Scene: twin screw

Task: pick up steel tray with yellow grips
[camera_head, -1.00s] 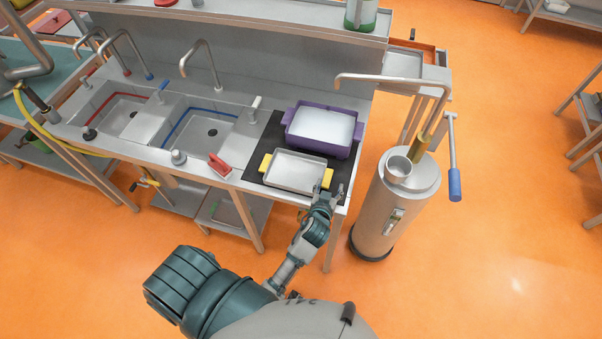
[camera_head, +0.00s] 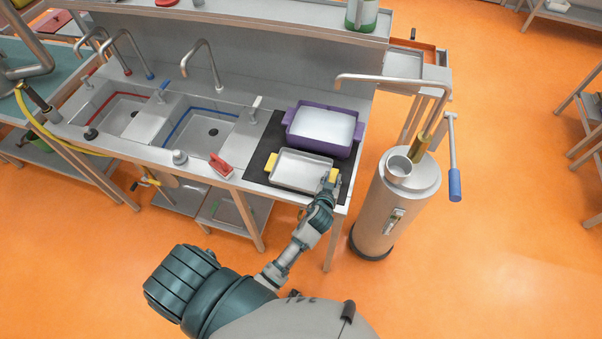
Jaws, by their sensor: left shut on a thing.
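The steel tray (camera_head: 299,171) with yellow grips lies on the black mat (camera_head: 258,162) at the right end of the sink counter. Its left yellow grip (camera_head: 271,162) is free. My left gripper (camera_head: 329,180) is at the tray's right end, shut on the right yellow grip (camera_head: 334,174), which is partly covered by the fingers. I cannot tell whether the tray is raised off the mat. My right gripper is not in view.
A purple bin (camera_head: 319,144) with white contents stands just behind the tray. A red-handled tool (camera_head: 220,165) lies left of the mat by the sinks (camera_head: 205,132). A steel cylinder (camera_head: 398,205) with a tap stands to the right.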

